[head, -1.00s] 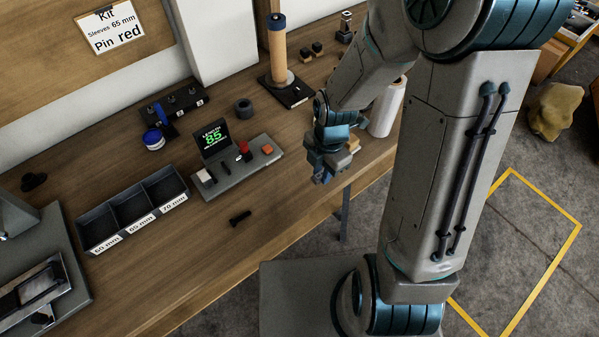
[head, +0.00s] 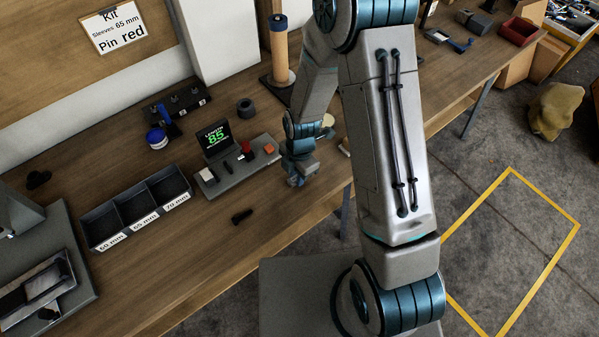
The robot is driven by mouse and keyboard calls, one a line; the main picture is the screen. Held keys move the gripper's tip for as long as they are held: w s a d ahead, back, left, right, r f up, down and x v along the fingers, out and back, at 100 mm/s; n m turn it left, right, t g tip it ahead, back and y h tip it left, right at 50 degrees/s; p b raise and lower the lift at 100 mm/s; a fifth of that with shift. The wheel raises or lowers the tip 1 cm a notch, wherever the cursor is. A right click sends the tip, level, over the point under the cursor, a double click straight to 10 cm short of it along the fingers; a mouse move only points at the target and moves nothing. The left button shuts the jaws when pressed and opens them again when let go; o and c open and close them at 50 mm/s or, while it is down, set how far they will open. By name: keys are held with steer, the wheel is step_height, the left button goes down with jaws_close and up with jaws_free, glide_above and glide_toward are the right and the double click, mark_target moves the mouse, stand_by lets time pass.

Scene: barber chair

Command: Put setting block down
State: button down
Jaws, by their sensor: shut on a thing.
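My gripper (head: 295,180) is low over the bench, just right of the grey gauge unit (head: 238,168). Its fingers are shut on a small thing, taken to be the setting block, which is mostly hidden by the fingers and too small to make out. I cannot tell whether it touches the bench. The gauge unit has a display reading 85 in green, a red part in its middle and an orange button at its right end.
A dark three-compartment bin (head: 135,208) marked 60, 65 and 70 mm stands left. A dark ring (head: 246,108) and a blue-lidded jar (head: 157,138) stand behind. The front bench (head: 215,255) is mostly clear.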

steer(key=shift+f, duration=0.2)
steer(key=c, duration=1.3)
jaws_free()
steer(key=shift+r, duration=0.15)
step_height(320, 180, up, 12)
steer(key=s+d+r+m+t, duration=0.2)
steer(key=s+d+r+m, duration=0.4)
steer(key=r+m, duration=0.3)
steer(key=s+d+r+m+t, duration=0.2)
steer(key=s+d+r+m, duration=0.4)
steer(key=m, duration=0.9)
step_height(320, 180, up, 3)
steer(key=shift+s+d+f+m+h+b, duration=0.1)
steer(key=shift+s+d+m+h+b, duration=0.15)
steer(key=shift+s+m+h+b, duration=0.15)
